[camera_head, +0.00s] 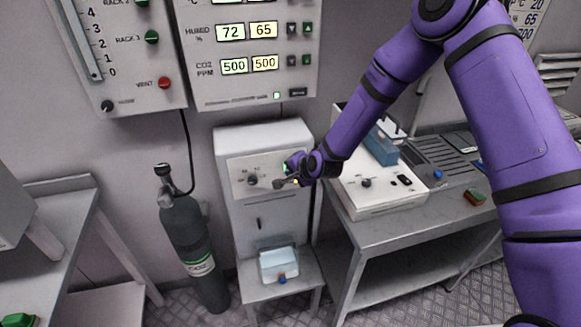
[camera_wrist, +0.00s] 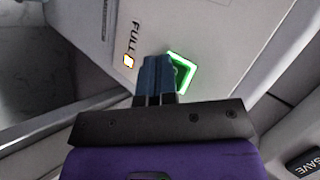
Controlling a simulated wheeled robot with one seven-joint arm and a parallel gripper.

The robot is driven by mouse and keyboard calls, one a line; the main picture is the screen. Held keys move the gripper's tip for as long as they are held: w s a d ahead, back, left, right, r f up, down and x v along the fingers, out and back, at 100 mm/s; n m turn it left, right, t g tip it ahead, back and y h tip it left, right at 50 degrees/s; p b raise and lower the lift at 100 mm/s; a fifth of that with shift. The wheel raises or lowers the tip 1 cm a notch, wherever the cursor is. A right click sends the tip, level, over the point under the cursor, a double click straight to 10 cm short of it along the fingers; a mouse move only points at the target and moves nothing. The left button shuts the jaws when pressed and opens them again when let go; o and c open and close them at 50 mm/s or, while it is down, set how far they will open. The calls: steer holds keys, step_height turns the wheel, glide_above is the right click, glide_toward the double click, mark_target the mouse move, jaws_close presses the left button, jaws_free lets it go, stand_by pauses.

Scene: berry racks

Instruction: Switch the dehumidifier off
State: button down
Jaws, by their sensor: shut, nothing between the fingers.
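The dehumidifier (camera_head: 266,136) is a pale upright box on a low stand, with a dial (camera_head: 252,180) on its front panel. My gripper (camera_head: 282,183) is at the right part of the dehumidifier's panel. In the wrist view my gripper (camera_wrist: 158,62) is shut and empty, its fingertips close beside the green switch and partly over its left edge. I cannot tell whether they touch it.
A wall controller (camera_head: 250,95) above reads humidity 72 and 65. A dark CO2 cylinder (camera_head: 190,240) stands left of the dehumidifier. A white bin (camera_head: 278,266) sits on the stand below. A bench (camera_head: 385,235) with a white instrument (camera_head: 375,190) is close on the right.

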steer(key=shift+w, duration=0.2)
stand_by(0.3)
steer(key=shift+s, duration=0.1)
steer(key=shift+s+d, duration=0.2)
steer(key=shift+s, duration=0.55)
steer(key=s, duration=0.2)
steer(key=s+d, duration=0.1)
steer(key=s, duration=0.2)
steer(key=shift+d, duration=0.2)
steer(key=shift+w, duration=0.1)
stand_by(0.5)
